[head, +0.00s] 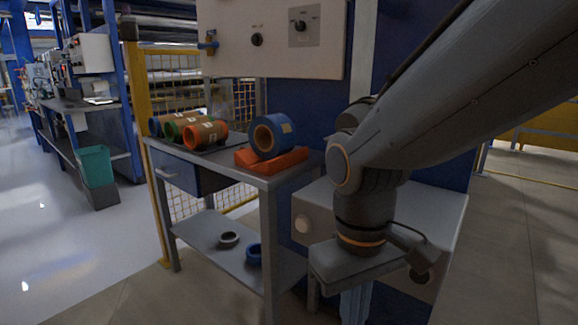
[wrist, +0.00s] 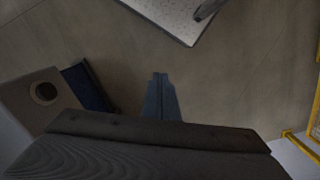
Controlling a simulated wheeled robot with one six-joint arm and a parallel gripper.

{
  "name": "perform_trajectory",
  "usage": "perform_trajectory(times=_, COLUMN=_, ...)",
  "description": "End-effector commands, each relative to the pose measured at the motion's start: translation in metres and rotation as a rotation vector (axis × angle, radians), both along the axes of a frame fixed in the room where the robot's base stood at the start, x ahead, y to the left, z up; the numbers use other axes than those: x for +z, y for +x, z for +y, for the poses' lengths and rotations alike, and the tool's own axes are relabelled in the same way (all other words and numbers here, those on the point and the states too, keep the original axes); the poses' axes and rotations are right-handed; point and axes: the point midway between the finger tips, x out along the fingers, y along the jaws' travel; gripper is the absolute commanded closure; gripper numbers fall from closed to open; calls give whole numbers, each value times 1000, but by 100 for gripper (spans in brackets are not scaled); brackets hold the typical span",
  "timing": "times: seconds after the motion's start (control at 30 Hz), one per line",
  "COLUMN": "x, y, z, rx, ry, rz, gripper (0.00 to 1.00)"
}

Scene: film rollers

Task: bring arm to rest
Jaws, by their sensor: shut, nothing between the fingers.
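My gripper (head: 354,306) hangs pointing down at the lower middle of the head view, to the right of the table. In the wrist view its fingers (wrist: 160,84) are together over bare floor, with nothing between them. My arm reaches in from the upper right of the head view and bends down at the wrist. The fingertips are cut off by the bottom edge of the head view.
A grey table (head: 222,162) holds a blue roll (head: 273,136) on an orange cradle (head: 285,160) and several coloured rolls (head: 190,130). Its lower shelf (head: 208,228) bears two rings. A grey cabinet (head: 433,205) stands behind my gripper. Floor is open at left and right.

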Motion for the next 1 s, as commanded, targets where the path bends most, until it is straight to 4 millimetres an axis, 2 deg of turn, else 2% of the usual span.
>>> perform_trajectory(times=0.17, x=9, y=-4, z=5, rx=-110, ry=81, rz=-40, gripper=100)
perform_trajectory(times=0.53, x=37, y=0, z=-13, rx=-165, ry=62, rz=-39, gripper=100)
perform_trajectory(times=0.77, x=66, y=1, z=-33, rx=-230, ry=49, rz=-39, gripper=100)
perform_trajectory(times=1.0, x=100, y=0, z=-62, rx=-314, ry=33, rz=-40, gripper=100)
